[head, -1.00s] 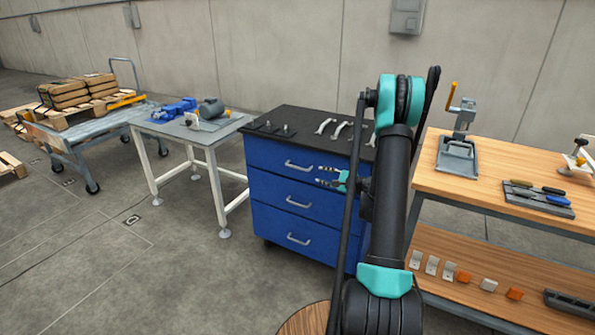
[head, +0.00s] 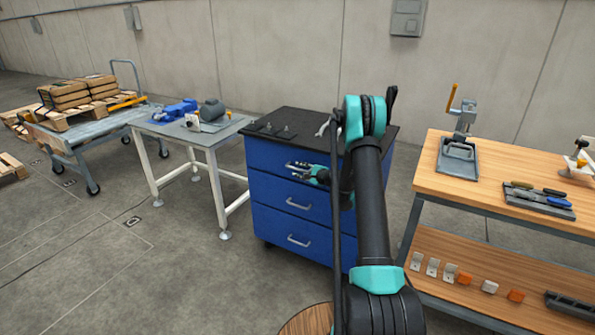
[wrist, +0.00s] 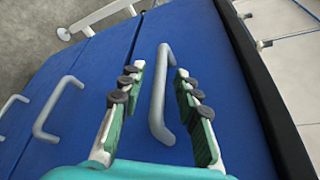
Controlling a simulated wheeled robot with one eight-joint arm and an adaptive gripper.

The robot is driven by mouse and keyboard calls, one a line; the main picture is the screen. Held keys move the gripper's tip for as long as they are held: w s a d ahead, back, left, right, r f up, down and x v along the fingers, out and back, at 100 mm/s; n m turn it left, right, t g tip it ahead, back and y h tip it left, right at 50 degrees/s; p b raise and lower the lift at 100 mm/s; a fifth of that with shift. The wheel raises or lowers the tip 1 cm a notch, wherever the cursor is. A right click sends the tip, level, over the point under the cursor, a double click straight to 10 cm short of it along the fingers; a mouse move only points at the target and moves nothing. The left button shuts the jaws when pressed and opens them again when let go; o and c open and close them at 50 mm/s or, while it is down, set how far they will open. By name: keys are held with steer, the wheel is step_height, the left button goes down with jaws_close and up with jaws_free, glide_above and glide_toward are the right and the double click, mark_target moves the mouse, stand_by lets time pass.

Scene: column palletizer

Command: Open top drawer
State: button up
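The blue cabinet has a black top (head: 262,120) and three stacked drawers with grey bar handles. The top drawer (head: 265,155) is closed. Its handle (wrist: 159,95) shows between my fingers in the wrist view. My gripper (head: 298,170) is at the right part of that handle in the head view. In the wrist view my gripper (wrist: 157,88) is open, one green-padded finger on each side of the handle, with gaps on both sides. The middle drawer handle (head: 298,204) and bottom drawer handle (head: 299,241) are clear of my gripper.
A grey table (head: 205,137) with a blue vise stands left of the cabinet. A wooden workbench (head: 480,190) with tools stands close on the right. A cart (head: 95,125) with boxes is further left.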

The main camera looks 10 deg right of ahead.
steer(key=shift+w+a+f, duration=0.15)
steer(key=shift+w+a, duration=0.25)
steer(key=shift+w, duration=0.2)
steer(key=shift+c, duration=0.4)
jaws_close()
